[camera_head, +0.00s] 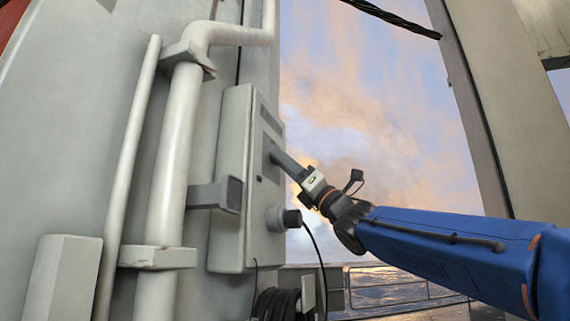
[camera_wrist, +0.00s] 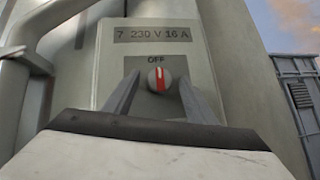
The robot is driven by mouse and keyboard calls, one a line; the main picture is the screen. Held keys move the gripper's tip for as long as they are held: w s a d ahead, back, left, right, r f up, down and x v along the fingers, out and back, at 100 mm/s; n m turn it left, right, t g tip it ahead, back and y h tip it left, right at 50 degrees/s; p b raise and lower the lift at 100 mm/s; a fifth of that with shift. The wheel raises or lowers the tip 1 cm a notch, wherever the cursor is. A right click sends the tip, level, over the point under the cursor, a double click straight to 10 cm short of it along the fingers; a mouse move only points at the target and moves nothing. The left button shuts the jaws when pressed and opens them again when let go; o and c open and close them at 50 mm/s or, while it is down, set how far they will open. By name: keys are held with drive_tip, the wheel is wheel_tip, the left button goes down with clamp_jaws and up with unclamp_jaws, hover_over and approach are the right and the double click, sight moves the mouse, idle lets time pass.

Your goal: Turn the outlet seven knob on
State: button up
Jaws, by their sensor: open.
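The outlet seven knob (camera_wrist: 160,79) is a small round grey knob with a red pointer bar, seen in the wrist view. Its pointer stands upright, toward the word OFF above it. It sits on the grey outlet box (camera_wrist: 112,62) under a label (camera_wrist: 150,35) reading "7 230 V 16 A". My gripper (camera_wrist: 160,88) is open, with one finger on each side of the knob; I cannot tell whether either touches it. In the head view my gripper (camera_head: 275,155) reaches the front face of the box (camera_head: 232,170) and hides the knob.
A round socket with a dark plug (camera_head: 291,219) and a hanging cable is low on the box. A grey block (camera_head: 217,194) juts out at its left. Thick white pipes (camera_head: 172,160) run up the wall. Coiled black cable (camera_head: 275,304) hangs below. Open sky lies to the right.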

drive_tip(key=shift+c, duration=0.2)
drive_tip(key=c, duration=1)
